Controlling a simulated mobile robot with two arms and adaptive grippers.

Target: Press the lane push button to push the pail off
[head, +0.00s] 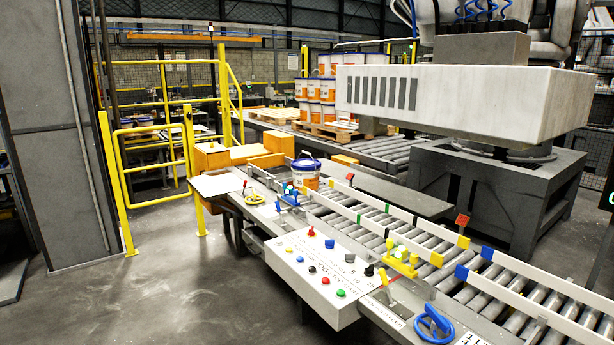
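A blue-lidded pail (306,174) with a white and orange label stands upright on the roller lane (400,222), near its far end. A white control panel (335,262) is fixed to the near side of the lane. It carries several coloured buttons, among them a red button (311,232), a blue button (329,244), a green button (341,293) and a black knob (368,271). Its small lettering is too small to read, so I cannot tell which is the lane push button. Neither of my grippers shows in this view.
A blue handwheel (434,325) and yellow clamp (402,264) sit along the lane's near edge. A big white machine arm (465,98) hangs behind it. Stacked pails (318,92) stand on a pallet at the back. Yellow railings (150,160) are at left; the floor (170,295) there is clear.

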